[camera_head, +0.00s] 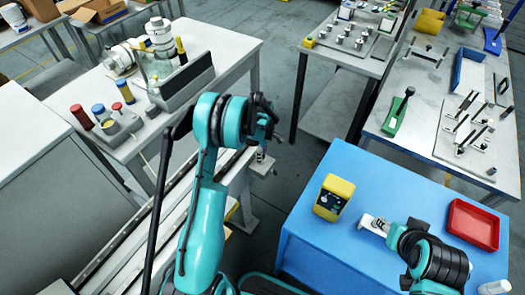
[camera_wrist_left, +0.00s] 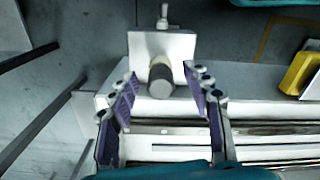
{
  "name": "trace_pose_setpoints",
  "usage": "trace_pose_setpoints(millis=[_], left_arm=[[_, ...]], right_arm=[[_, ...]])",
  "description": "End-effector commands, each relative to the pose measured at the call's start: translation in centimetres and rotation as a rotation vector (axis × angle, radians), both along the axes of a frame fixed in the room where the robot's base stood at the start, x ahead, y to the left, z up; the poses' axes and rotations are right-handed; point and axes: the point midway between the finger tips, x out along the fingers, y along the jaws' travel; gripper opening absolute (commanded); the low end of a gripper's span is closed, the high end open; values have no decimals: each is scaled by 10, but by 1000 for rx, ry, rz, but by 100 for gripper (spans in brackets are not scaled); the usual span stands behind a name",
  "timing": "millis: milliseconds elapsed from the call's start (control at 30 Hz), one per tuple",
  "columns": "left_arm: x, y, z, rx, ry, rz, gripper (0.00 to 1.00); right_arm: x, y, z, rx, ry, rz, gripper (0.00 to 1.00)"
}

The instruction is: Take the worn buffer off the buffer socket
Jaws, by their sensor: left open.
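The worn buffer appears to be the dark grey, round-topped cylinder (camera_wrist_left: 160,78) in the left wrist view. It stands in front of a pale block (camera_wrist_left: 165,45), apparently the buffer socket, at the end of the rail bench. In the head view a small dark-topped piece (camera_head: 260,156) shows at the same place. My left gripper (camera_wrist_left: 166,84) is open, its purple-padded fingers on either side of the cylinder with gaps visible; contact cannot be told. My right gripper (camera_head: 374,224) is over the blue table at lower right; its fingers are too small to judge.
Long metal rails (camera_wrist_left: 240,133) run beside the buffer. A grey table with tools (camera_head: 430,140) stands at upper right. Floor is free between the benches.

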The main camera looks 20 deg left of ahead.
Motion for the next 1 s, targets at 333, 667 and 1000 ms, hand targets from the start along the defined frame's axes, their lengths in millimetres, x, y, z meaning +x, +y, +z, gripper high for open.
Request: trace_pose_setpoints(millis=[333, 667, 1000], left_arm=[[0, 0, 0, 0, 0, 0, 7], [0, 0, 3, 0, 0, 0, 0], [0, 0, 17, 0, 0, 0, 0]], right_arm=[[0, 0, 0, 0, 0, 0, 40], [0, 0, 2, 0, 0, 0, 40], [0, 0, 9, 0, 0, 0, 40]])
